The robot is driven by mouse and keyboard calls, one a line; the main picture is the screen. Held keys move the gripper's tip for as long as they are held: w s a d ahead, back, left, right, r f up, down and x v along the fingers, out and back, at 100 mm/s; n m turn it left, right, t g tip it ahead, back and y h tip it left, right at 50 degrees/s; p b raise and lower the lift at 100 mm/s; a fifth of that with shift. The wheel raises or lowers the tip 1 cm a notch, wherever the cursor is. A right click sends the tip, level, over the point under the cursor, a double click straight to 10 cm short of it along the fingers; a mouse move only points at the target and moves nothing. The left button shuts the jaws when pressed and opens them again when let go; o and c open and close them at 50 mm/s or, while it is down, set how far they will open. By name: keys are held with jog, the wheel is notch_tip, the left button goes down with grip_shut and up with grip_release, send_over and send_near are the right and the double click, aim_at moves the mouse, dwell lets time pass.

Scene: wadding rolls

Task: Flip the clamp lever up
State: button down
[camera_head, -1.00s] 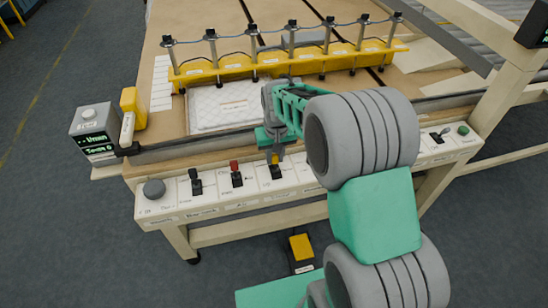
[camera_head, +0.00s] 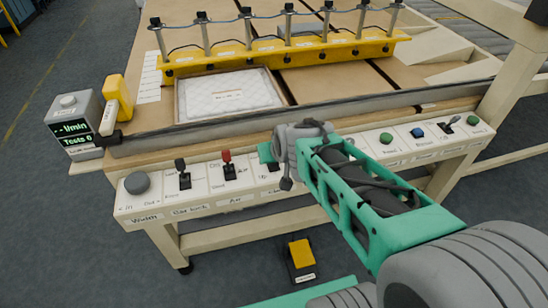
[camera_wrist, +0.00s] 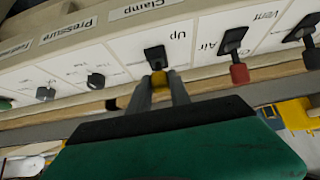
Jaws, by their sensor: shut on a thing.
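The clamp lever (camera_wrist: 155,54) has a black base and a yellow tip. In the wrist view my gripper (camera_wrist: 159,82) is shut on the yellow tip, a grey finger on each side. In the head view my gripper (camera_head: 268,153) is over the panel, and only the lever's black base (camera_head: 273,167) shows there. The yellow tip is hidden in that view.
The red-tipped air lever (camera_head: 228,165) and a black lever (camera_head: 183,175) stand left of the clamp lever. A grey knob (camera_head: 137,183) is at the panel's left end. A long grey bar (camera_head: 200,130) runs behind the panel. A yellow pedal (camera_head: 302,252) is on the floor.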

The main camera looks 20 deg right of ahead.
dwell(0.3)
jog(key=c, duration=1.2)
grip_release()
jog(key=shift+s+r, duration=0.1)
jog(key=v, duration=0.7)
jog(key=shift+s+r, duration=0.2)
jog(key=shift+r, duration=0.05)
